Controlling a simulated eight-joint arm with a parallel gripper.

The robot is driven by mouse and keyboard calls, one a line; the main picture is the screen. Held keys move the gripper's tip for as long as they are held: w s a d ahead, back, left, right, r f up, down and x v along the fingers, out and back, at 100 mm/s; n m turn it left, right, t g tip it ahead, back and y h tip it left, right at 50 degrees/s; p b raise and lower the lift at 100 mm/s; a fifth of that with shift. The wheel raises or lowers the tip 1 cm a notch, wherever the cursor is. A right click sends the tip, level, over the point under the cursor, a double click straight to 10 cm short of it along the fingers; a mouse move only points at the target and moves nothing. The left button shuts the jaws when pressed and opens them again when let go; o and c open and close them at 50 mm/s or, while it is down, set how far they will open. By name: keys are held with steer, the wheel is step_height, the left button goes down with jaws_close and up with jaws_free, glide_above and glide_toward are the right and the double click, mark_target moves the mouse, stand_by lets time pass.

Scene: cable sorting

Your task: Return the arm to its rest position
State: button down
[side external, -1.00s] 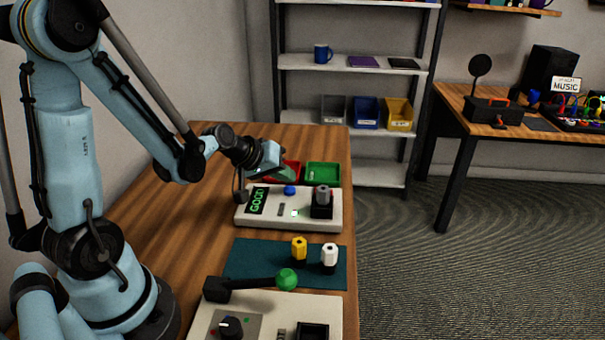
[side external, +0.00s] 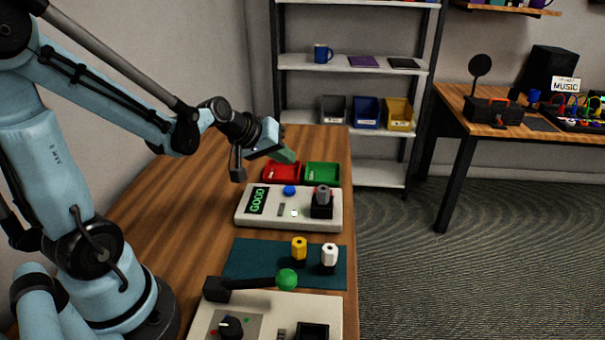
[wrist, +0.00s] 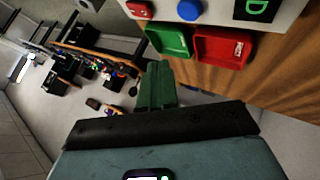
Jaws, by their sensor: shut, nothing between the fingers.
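My gripper (side external: 286,155) is in the air above the far part of the wooden table, over the red bin (side external: 281,172) and near the green bin (side external: 322,174). Its green fingers are together with nothing between them; they also show in the wrist view (wrist: 157,86). In the wrist view the green bin (wrist: 168,42) and the red bin (wrist: 222,47) lie beyond the fingers. The tester box (side external: 290,222) reads GOOD on its display and has a blue button and a grey connector in a black socket.
A teal mat (side external: 262,262) bears a yellow connector (side external: 299,248) and a white connector (side external: 329,257). A lever with a green knob (side external: 286,279) stands over a beige machine (side external: 270,312) in front. A shelf (side external: 350,65) stands behind the table. The table's left part is clear.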

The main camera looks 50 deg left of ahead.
steer(key=shift+d, duration=0.1)
stand_by(0.3)
steer(key=s+d+r+m+g, duration=0.2)
steer(key=s+d+r+m, duration=0.1)
steer(key=s+d+m, duration=0.5)
steer(key=shift+s+d+r, duration=0.15)
steer(key=shift+s+d, duration=0.8)
steer(key=shift+s, duration=0.2)
